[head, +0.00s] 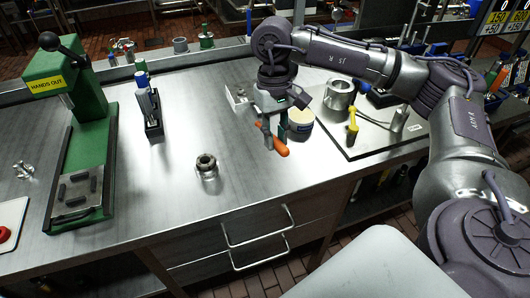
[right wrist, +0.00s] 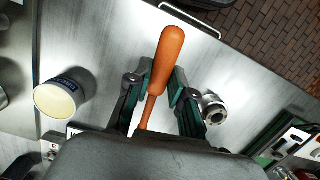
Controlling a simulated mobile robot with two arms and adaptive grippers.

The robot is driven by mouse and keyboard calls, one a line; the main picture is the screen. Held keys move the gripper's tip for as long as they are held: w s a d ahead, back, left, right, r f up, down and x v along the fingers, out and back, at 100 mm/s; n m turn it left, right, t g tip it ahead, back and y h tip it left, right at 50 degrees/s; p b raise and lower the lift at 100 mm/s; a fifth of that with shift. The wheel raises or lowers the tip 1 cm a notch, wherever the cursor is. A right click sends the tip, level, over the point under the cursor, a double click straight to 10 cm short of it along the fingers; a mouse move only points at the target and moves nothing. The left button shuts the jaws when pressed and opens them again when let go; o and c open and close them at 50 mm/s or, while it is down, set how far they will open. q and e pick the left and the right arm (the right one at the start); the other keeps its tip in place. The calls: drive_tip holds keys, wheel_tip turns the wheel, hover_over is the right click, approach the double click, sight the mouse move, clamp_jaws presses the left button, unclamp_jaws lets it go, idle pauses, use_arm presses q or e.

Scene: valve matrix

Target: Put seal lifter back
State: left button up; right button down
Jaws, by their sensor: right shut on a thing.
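My right gripper (head: 272,132) is shut on the orange-handled tool, which I take to be the seal lifter (head: 281,147). It holds the tool over the middle of the steel bench. In the right wrist view the orange handle (right wrist: 166,58) sticks out between the green-padded fingers (right wrist: 157,90). The rest of the tool is mostly hidden by the gripper. A small black holder (head: 153,128) with upright tools, one blue-topped, stands to the left of the gripper. My left gripper is not in view.
A green press (head: 78,130) stands at the left. A metal fitting (head: 207,166) sits on the bench, left of the gripper. A cream tub (head: 300,123) is just behind the gripper. A board (head: 375,146) with a metal cylinder (head: 340,93) and yellow-handled tool (head: 352,130) lies right.

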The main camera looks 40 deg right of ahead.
drive_tip(key=d+m+t, duration=0.1)
drive_tip(key=d, duration=0.7)
drive_tip(key=p, duration=0.2)
hover_over(269, 157)
drive_tip(key=shift+t, duration=0.3)
wheel_tip(269, 157, down, 5)
drive_tip(key=shift+w+f, duration=0.1)
wheel_tip(269, 157, down, 4)
drive_tip(key=shift+r+p, duration=0.1)
drive_tip(key=shift+p, duration=0.45)
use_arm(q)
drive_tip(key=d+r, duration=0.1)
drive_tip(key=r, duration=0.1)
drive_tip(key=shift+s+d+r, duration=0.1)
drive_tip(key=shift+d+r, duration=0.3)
use_arm(e)
drive_tip(key=shift+f, duration=0.2)
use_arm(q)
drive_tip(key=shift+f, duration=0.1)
use_arm(e)
drive_tip(key=shift+f+b, duration=0.25)
drive_tip(key=shift+b, duration=0.05)
drive_tip(key=c, duration=1)
unclamp_jaws()
drive_tip(key=shift+r, duration=0.1)
